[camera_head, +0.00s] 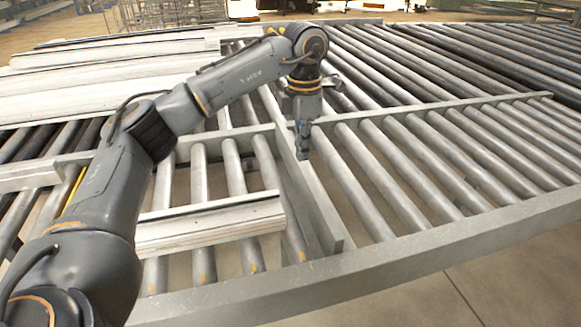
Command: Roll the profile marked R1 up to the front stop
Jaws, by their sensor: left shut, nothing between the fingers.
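A pale, ribbed metal profile (210,222) lies across the rollers in the near left bay, partly hidden behind my left arm. I cannot read an R1 mark on it or on any other profile. My left gripper (303,152) points down, shut and empty, by the long grey divider bar (318,205) beyond the right end of this profile. It is apart from the profile; whether it touches the bar I cannot tell. A grey rail (420,246) runs along the front edge; I cannot tell which part is the front stop. My right gripper is out of view.
Several more long profiles (100,88) lie stacked at the back left, partly behind my arm. A grey crossbar (430,108) divides the right rollers. The near right rollers (400,180) are bare. Open floor (480,285) lies in front of the bench.

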